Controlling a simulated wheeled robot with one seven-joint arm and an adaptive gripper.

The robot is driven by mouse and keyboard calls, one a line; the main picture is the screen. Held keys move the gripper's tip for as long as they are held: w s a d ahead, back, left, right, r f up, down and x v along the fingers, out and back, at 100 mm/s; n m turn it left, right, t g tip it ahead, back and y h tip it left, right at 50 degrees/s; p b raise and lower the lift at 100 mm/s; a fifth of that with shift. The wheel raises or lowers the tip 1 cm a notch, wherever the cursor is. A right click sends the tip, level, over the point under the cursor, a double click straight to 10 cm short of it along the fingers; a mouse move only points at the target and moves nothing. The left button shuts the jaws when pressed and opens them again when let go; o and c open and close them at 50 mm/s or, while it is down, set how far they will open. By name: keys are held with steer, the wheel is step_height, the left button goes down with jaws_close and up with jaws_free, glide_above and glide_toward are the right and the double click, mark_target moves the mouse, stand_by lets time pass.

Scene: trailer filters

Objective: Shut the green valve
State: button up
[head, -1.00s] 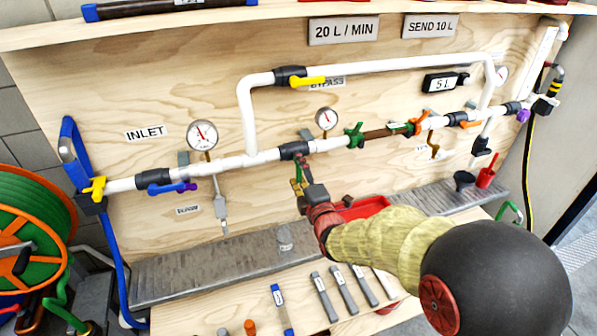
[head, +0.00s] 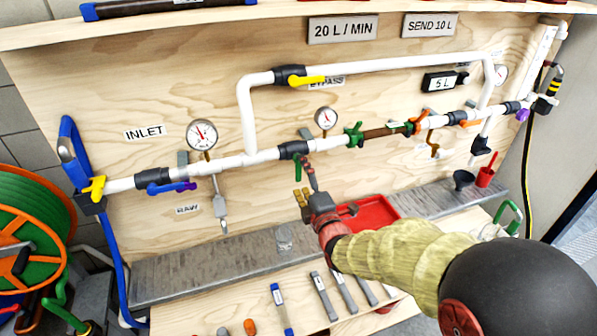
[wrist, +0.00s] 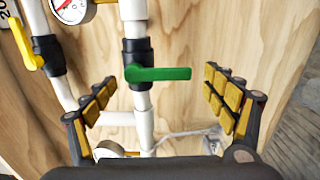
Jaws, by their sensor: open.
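The green valve's lever (wrist: 165,74) sticks out crosswise to the white pipe from its black body (wrist: 138,62) in the wrist view. In the head view the green lever (head: 297,169) hangs down from the black body (head: 293,150) on the main pipe. My gripper (head: 307,188) is open and empty, below and in front of the lever in the head view. In the wrist view its yellow-padded fingers are spread, one on each side of the lever, apart from it.
A yellow bypass lever (head: 308,82) sits above, and a purple-blue lever (head: 172,187) to the left. A round gauge (head: 326,118) stands above the pipe. A grey ledge (head: 190,264) and a red tray (head: 375,212) lie below. Tools lie on the front bench (head: 262,302).

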steer(key=v, duration=0.8)
steer(key=shift+s, duration=0.35)
steer(key=shift+d, duration=0.1)
step_height(320, 180, down, 11)
steer(key=s+d+m+g+h, duration=0.2)
steer(key=s+m+g, duration=0.1)
steer(key=m+g, duration=0.25)
steer(key=s+d+f+m+g+h, duration=0.2)
steer(key=s+d+m+g, duration=0.1)
steer(key=s+m, duration=0.3)
steer(key=s+d+r+m+g+h+p, duration=0.15)
steer(key=s+r+m, duration=0.25)
steer(key=s, duration=0.4)
steer(key=s+d+r+m+g+y, duration=0.1)
steer(key=s+d+r+m+g, duration=0.25)
steer(key=s, duration=0.35)
steer(key=s+d+r+m+t, duration=0.1)
steer(key=s+r+m, duration=0.1)
steer(key=r, duration=0.8)
steer(key=shift+s+d+r+t+p, duration=0.3)
steer(key=shift+s+d+t+p, duration=0.05)
steer(key=shift+s, duration=0.55)
